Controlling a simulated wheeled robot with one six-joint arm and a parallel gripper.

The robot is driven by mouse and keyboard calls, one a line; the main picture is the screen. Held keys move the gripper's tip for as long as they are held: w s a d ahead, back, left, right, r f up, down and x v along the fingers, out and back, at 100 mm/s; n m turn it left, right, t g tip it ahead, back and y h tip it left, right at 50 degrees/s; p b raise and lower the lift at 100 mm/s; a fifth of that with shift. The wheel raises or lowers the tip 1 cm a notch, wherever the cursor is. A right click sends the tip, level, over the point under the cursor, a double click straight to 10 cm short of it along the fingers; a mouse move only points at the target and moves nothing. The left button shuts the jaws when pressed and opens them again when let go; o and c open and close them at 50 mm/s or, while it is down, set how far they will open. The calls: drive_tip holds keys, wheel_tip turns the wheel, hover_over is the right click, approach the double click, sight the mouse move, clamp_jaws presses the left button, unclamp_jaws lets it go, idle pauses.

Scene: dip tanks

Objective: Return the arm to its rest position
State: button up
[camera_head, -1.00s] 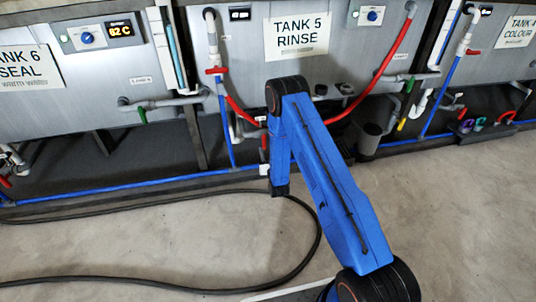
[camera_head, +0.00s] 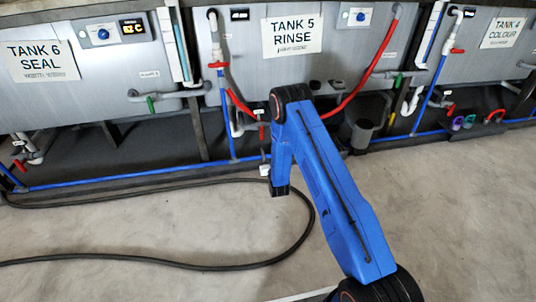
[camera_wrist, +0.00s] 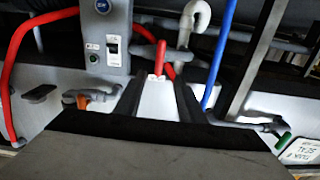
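My blue arm reaches up from the bottom right of the head view, bends at its black elbow joint and comes down to a dark end above the floor. The gripper's fingers cannot be made out there. In the wrist view my gripper (camera_wrist: 158,98) shows as two dark fingers standing apart, with a pale surface visible between them and nothing seen held. The wrist picture is upside down.
Tank 5 (camera_head: 350,60) stands behind the arm, tank 6 (camera_head: 110,75) at left, tank 4 (camera_head: 480,75) at right. Red hoses, blue pipes and valves run along their fronts. A black hose (camera_head: 250,266) loops over the otherwise clear floor (camera_head: 150,240).

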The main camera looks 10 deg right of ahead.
idle(0.3)
wheel_tip(320, 180, up, 22)
drive_tip(key=d+g, duration=0.1)
drive_tip(key=g, duration=0.2)
drive_tip(key=s+d+r+g, duration=0.3)
drive_tip(key=s+r+g, duration=0.1)
drive_tip(key=s+r, duration=1.1)
drive_tip(key=s+d+r+g, duration=0.1)
drive_tip(key=s+r, duration=0.4)
drive_tip(key=s, duration=0.6)
drive_tip(key=s+d+r+g, duration=0.15)
drive_tip(key=s+r, duration=0.35)
drive_tip(key=s, duration=0.6)
drive_tip(key=s+d+g, duration=0.1)
drive_tip(key=s+g, duration=0.2)
drive_tip(key=s, duration=2.4)
drive_tip(key=shift+f+g, duration=0.35)
drive_tip(key=shift+f, duration=0.05)
